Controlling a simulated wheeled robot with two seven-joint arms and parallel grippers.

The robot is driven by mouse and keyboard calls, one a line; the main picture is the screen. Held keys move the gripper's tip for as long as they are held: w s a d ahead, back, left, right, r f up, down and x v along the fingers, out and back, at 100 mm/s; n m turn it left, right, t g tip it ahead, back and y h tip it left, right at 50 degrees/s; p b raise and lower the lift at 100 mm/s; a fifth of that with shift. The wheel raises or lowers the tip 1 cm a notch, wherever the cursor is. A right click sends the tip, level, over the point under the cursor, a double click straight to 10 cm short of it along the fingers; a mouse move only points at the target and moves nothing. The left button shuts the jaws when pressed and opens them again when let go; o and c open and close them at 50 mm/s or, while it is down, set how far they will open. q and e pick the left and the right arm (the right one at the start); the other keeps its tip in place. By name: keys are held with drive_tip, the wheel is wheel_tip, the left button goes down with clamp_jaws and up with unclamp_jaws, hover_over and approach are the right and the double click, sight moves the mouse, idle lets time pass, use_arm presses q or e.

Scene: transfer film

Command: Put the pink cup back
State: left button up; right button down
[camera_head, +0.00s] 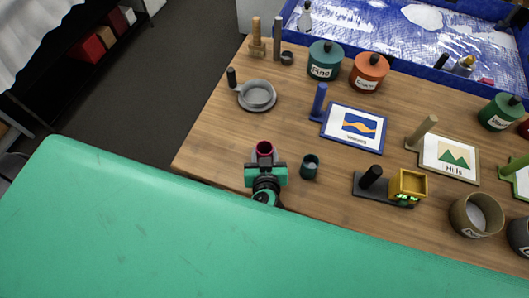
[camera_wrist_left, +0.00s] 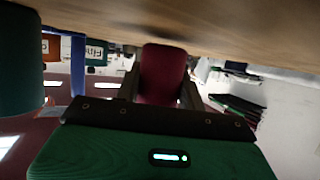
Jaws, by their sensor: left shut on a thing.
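The pink cup (camera_head: 264,149) is at the table's near left part in the head view, with its round opening facing up. My left gripper (camera_head: 265,165) is shut on it from the near side. In the left wrist view the cup (camera_wrist_left: 162,72) shows dark pink between the two fingers, and the wooden table fills the top of the picture. I cannot tell whether the cup's base touches the table. My right gripper is not in view.
A dark teal cup (camera_head: 310,166) stands just right of the held cup. A grey round dish (camera_head: 257,95) lies behind it. A blue-framed picture card (camera_head: 355,127), a small cart with a yellow box (camera_head: 408,185) and lidded pots (camera_head: 325,60) stand farther right and back.

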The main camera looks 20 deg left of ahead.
use_arm(q)
drive_tip(key=shift+f, duration=0.45)
drive_tip(key=o, duration=1.1)
drive_tip(key=shift+o, duration=0.2)
drive_tip(key=b+v, duration=0.2)
drive_tip(key=v, duration=1)
drive_tip(key=shift+s+d+b, duration=0.1)
drive_tip(key=shift+s+b, duration=0.1)
drive_tip(key=shift+b, duration=0.1)
drive_tip(key=shift+s+d+r, duration=0.2)
drive_tip(key=shift+s+r, duration=0.1)
drive_tip(key=shift+s, duration=0.3)
